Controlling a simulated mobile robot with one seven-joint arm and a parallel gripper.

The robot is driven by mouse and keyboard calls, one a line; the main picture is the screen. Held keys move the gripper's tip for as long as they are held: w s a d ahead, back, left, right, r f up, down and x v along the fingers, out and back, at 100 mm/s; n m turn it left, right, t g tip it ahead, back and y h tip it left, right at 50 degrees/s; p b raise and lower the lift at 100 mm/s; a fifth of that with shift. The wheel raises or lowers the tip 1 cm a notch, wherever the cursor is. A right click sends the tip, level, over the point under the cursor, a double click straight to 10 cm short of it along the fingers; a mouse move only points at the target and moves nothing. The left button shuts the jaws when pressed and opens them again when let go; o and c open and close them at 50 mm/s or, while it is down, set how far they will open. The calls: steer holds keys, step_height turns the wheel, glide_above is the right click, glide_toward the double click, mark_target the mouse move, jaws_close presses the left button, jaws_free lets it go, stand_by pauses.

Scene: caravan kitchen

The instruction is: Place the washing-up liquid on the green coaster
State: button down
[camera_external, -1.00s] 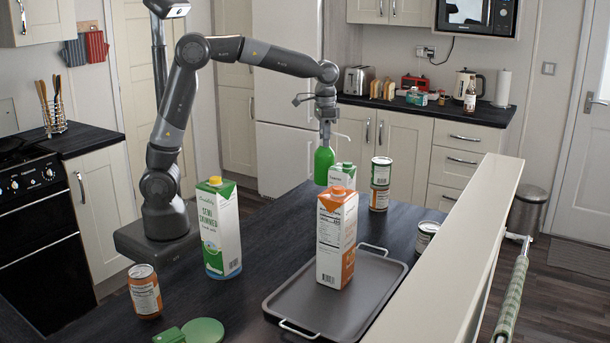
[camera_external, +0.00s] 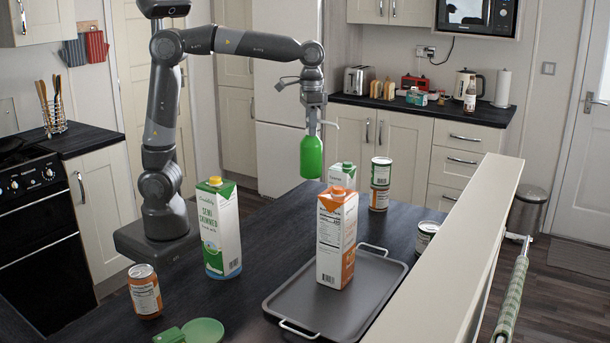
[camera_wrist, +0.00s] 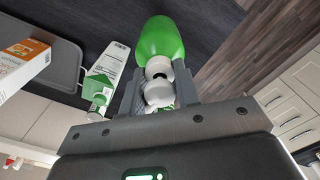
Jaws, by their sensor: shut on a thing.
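The washing-up liquid (camera_external: 311,158) is a green bottle with a white pump top. My gripper (camera_external: 313,128) is shut on its top and holds it upright in the air above the far part of the dark counter. In the wrist view the green bottle (camera_wrist: 161,40) hangs beyond the jaws (camera_wrist: 160,88), with its white neck between them. The green coaster (camera_external: 203,331) is a round disc lying on the counter at the near edge of the external view. It does not show in the wrist view.
A semi-skimmed milk carton (camera_external: 220,228) stands between bottle and coaster. An orange-topped carton (camera_external: 336,238) stands on a grey tray (camera_external: 375,290). A can (camera_external: 145,291) and green object (camera_external: 170,335) are near the coaster.

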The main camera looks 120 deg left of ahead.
steer(key=shift+r, duration=0.15)
step_height(320, 180, up, 11)
steer(key=shift+f, duration=0.15)
steer(key=shift+w+d, duration=0.1)
steer(key=w+d+r+m, duration=0.1)
steer(key=w+d+m, duration=0.45)
steer(key=d, duration=0.75)
steer(key=w+d+m, duration=0.3)
steer(key=w+d, duration=0.6)
steer(key=d, duration=0.3)
steer(key=s+d+m, duration=0.3)
steer(key=d+m, duration=0.6)
steer(key=d, duration=2.4)
step_height(320, 180, down, 22)
steer(key=shift+w+a, duration=0.15)
steer(key=shift+a, duration=0.2)
